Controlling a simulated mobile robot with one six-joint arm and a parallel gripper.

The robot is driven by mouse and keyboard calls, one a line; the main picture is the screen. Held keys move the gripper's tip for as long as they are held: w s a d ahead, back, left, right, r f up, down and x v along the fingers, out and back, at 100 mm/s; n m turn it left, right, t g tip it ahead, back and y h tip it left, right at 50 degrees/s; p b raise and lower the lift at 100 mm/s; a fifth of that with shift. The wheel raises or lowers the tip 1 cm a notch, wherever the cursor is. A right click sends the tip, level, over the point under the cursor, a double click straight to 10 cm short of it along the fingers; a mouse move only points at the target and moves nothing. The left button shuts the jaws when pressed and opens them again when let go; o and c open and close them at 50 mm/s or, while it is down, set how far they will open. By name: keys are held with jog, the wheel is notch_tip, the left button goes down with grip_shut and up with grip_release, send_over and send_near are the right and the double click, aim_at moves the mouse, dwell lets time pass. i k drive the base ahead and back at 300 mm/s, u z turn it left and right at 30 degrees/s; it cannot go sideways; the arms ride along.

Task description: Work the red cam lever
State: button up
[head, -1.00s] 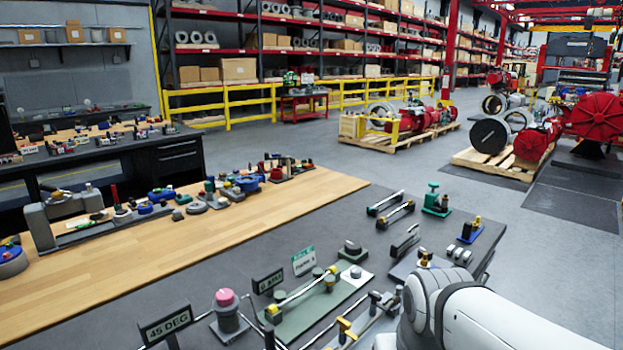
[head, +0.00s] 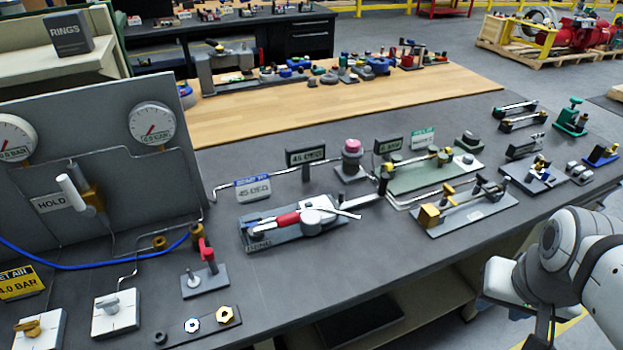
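A small upright red lever (head: 207,253) stands on a grey block plate (head: 205,281) at the left front of the bench in the head view. A second red part (head: 287,219) lies along a grey actuator unit (head: 318,215) in the middle of the bench, beside the 45 DEG signs. I cannot tell for sure which of the two is the cam lever. My arm shows at the right edge, in front of the bench and well apart from both red parts. My gripper's fingertips cannot be made out.
A gauge panel (head: 95,180) with a white handle (head: 72,197) stands at the left, a blue hose (head: 95,262) below it. Valve plates (head: 115,315) and a nut tray (head: 205,328) line the front left. Brass-and-steel fixtures (head: 465,205) stand right of the actuator. Bare bench (head: 330,265) lies in front.

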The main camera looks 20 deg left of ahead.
aim_at(256, 232)
jog(key=u, duration=1.9)
jog(key=i, duration=0.4)
jog(key=u, duration=0.5)
jog(key=k, duration=0.55)
jog(key=z, duration=0.35)
jog(key=i, duration=0.45)
